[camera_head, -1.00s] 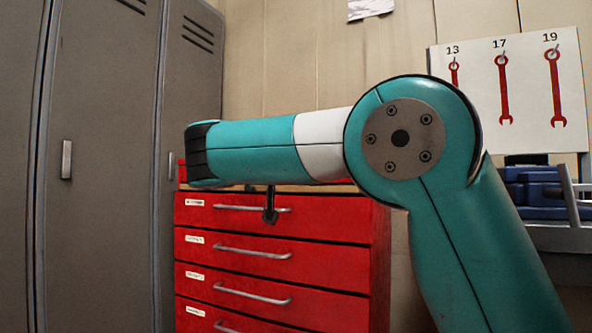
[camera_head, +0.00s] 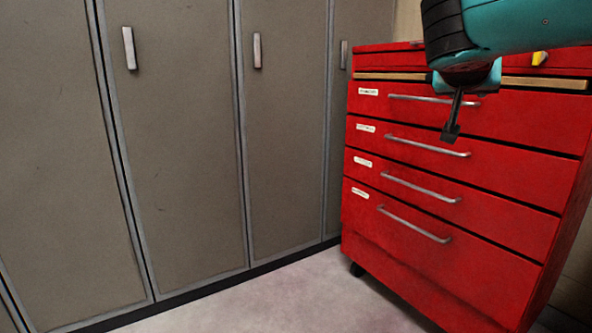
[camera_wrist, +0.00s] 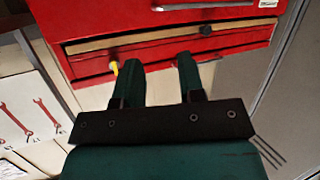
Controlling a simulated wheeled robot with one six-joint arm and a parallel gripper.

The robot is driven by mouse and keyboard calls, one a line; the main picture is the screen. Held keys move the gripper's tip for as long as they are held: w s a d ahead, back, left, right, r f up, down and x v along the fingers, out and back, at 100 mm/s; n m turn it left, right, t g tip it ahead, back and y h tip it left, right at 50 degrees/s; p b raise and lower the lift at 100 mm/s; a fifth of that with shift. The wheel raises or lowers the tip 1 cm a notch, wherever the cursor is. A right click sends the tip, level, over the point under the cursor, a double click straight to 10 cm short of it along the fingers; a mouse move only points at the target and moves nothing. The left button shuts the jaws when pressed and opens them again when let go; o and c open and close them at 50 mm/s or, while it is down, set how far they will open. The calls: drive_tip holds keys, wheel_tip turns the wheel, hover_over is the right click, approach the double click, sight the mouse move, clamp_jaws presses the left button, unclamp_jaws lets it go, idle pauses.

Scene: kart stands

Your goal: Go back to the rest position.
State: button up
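My gripper (camera_head: 450,132) hangs fingers down in front of the red tool chest (camera_head: 470,190), at the level of its upper drawers in the head view. In the wrist view my gripper (camera_wrist: 160,60) has its two dark green fingers apart, with nothing between them. The red chest (camera_wrist: 215,42) shows beyond the fingertips in that view. My arm fills the upper right corner of the head view and hides part of the chest's top.
The chest's drawers look shut. A small yellow item (camera_head: 540,58) is at its top edge. Grey lockers (camera_head: 185,150) stand to the left, doors closed. Bare floor (camera_head: 290,300) lies in front. A panel with red wrenches (camera_wrist: 20,120) shows in the wrist view.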

drive_tip(key=s+a+f+n+g+y+p, duration=0.1)
drive_tip(key=s+a+f+n+g+y, duration=0.4)
drive_tip(key=s+a+f, duration=0.4)
drive_tip(key=s+a+f+n+g+y+p, duration=0.2)
drive_tip(key=s+a+f+n+y, duration=0.35)
drive_tip(key=s+f, duration=0.35)
drive_tip(key=s+a+f+n+g+y, duration=0.1)
drive_tip(key=s+a+g, duration=0.1)
drive_tip(key=s, duration=0.5)
drive_tip(key=s+a+n+g+y, duration=0.1)
drive_tip(key=s+n+g+y, duration=0.15)
drive_tip(key=s, duration=0.55)
wheel_tip(320, 180, up, 38)
drive_tip(key=w+p, duration=0.1)
drive_tip(key=p, duration=3.7)
drive_tip(key=shift+a+m+h+p, duration=0.15)
drive_tip(key=shift+m+h+p, duration=0.15)
drive_tip(key=shift+m+h, duration=0.1)
drive_tip(key=shift+f, duration=0.15)
